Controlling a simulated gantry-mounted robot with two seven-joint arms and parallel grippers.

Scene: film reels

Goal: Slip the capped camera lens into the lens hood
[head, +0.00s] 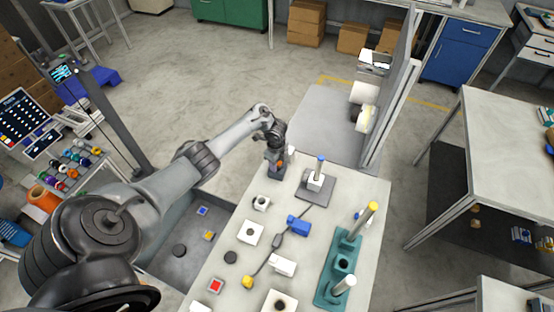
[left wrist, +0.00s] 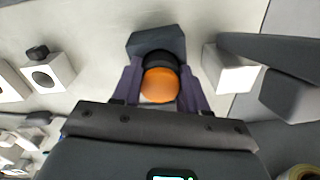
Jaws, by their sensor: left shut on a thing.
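The capped lens (left wrist: 160,85) shows as an orange round cap with a black barrel behind it. In the head view only a small orange patch of the lens (head: 279,164) shows below my gripper. My left gripper (head: 275,158) is shut on it, with one finger on each side in the left wrist view (left wrist: 161,88). A dark grey block (left wrist: 150,40), which looks like the lens hood, stands right at the black end of the lens; it also shows in the head view (head: 272,175). Whether the lens is inside it or only against it cannot be told. My right gripper is not in view.
A white block (left wrist: 228,70) stands close beside the gripper. A white block with a dark hole (head: 262,203) stands nearer the table's front. A grey plate with a blue-topped post (head: 320,163) and a teal fixture (head: 333,265) with posts stand further right on the table.

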